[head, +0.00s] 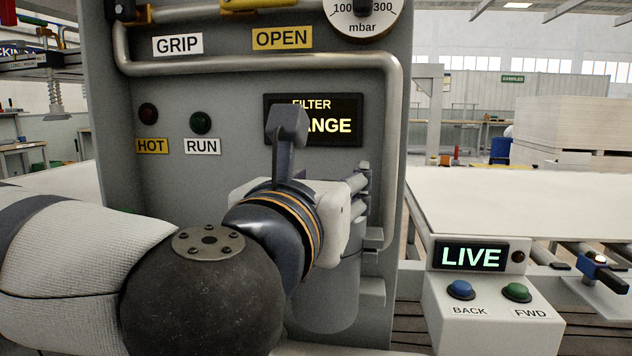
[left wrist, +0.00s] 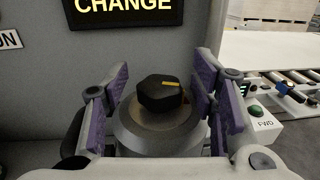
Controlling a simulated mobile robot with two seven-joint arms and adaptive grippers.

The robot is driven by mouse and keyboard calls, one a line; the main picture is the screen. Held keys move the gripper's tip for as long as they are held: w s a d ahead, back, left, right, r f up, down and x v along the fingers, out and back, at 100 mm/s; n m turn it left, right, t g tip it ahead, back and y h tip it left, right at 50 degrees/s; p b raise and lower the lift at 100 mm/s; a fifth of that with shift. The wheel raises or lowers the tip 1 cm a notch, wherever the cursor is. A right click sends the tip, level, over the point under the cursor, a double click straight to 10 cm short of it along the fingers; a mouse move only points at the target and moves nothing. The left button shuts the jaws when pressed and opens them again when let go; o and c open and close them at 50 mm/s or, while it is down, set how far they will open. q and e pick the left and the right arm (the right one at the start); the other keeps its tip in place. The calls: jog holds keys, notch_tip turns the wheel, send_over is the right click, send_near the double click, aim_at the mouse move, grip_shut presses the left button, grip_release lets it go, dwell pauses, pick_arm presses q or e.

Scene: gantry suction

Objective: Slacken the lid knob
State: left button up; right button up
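The lid knob (left wrist: 163,95) is a black hexagonal knob with a yellow mark, on top of a round grey filter housing (left wrist: 135,140). My left gripper (left wrist: 161,92) is open, with its purple-padded fingers on either side of the knob and gaps showing between them. In the head view the left gripper (head: 358,198) is in front of the grey panel, above the housing (head: 325,310). Its wrist hides the knob there. My right gripper is in neither view.
A display (head: 350,128) reading FILTER and, partly covered by my wrist, CHANGE is on the panel (head: 230,85). A pipe (head: 260,61) runs above and down the right side. A control box (head: 490,315) with LIVE, BACK and FWD stands at the right, by a pale board (head: 520,200).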

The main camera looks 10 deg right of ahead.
pick_arm(q)
jog(key=v, duration=0.7)
jog(key=shift+s, duration=0.25)
